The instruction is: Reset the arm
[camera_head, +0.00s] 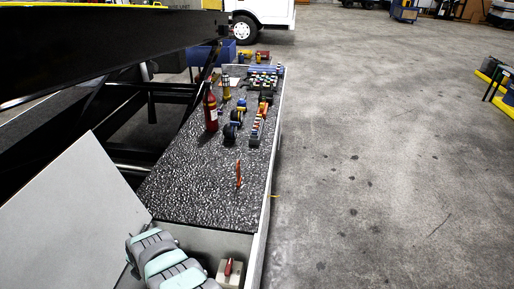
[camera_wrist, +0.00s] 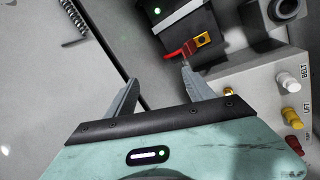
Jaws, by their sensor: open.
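My gripper (camera_wrist: 160,75) is open, its two grey fingers apart in the wrist view, with nothing seen between them. A red handle (camera_wrist: 180,50) with a yellow piece (camera_wrist: 203,40) beside it lies just beyond the right fingertip. I cannot tell whether they touch. My grey and teal arm fills the bottom of the head view; the fingers are not clear there. A pale box with a red handle (camera_head: 228,268) stands to the right of the arm in that view.
A control panel (camera_wrist: 262,88) with white, yellow and red knobs, labelled BELT and LIFT, is at the right of the wrist view. The speckled deck (camera_head: 190,195) holds a red extinguisher (camera_head: 210,112) and several small items. Open concrete floor (camera_head: 380,170) lies right.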

